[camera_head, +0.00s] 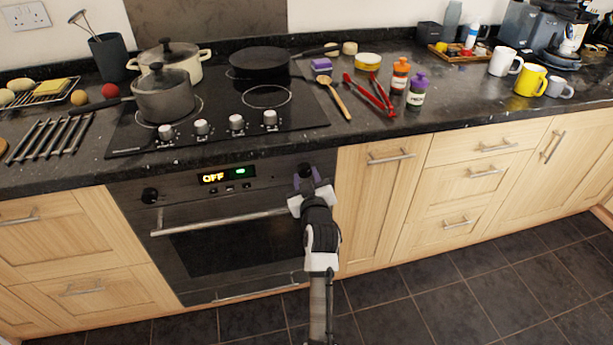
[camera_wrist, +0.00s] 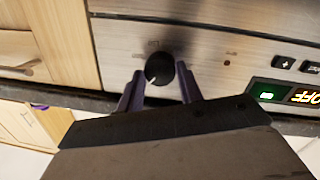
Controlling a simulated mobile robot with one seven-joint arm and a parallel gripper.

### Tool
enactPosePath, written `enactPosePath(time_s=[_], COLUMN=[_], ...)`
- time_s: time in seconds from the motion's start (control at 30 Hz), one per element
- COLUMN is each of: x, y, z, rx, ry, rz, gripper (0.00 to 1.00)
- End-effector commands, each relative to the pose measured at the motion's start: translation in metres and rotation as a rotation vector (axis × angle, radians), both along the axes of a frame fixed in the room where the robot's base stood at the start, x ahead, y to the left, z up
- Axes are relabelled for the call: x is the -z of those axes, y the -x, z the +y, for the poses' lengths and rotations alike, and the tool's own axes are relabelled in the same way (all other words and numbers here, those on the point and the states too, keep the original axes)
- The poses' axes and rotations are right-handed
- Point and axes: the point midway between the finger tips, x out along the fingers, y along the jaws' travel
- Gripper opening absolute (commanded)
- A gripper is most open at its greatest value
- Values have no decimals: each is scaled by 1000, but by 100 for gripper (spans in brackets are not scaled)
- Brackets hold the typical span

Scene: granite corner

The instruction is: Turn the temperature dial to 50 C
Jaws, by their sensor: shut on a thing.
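The oven front (camera_head: 180,240) is under the hob, with a black dial on its left (camera_head: 150,195) and another black dial on its right (camera_head: 304,169). The display (camera_head: 213,178) between them reads OFF beside a small green mark. My gripper (camera_head: 309,182), with purple fingers, is at the right dial. In the wrist view the right dial (camera_wrist: 159,68) sits between the two fingers (camera_wrist: 161,78), which are shut on it. Its white pointer line slants down to the left in that view. The markings around it are too small to read, and the display (camera_wrist: 290,95) appears upside down there.
The oven door handle (camera_head: 220,222) runs below the display, close to my gripper. Hob knobs (camera_head: 236,121) and pots (camera_head: 165,95) are above. Wooden drawers (camera_head: 470,175) flank the oven on the right. The tiled floor (camera_head: 450,290) in front is clear.

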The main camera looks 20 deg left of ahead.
Motion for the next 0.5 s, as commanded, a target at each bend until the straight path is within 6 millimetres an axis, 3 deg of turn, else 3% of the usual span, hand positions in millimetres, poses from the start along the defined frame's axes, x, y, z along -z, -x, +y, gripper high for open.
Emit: enactPosePath(time_s=[0.5], x=[0], y=[-1], z=[-1], rx=[2], ry=[-272], rz=[186], gripper=[13])
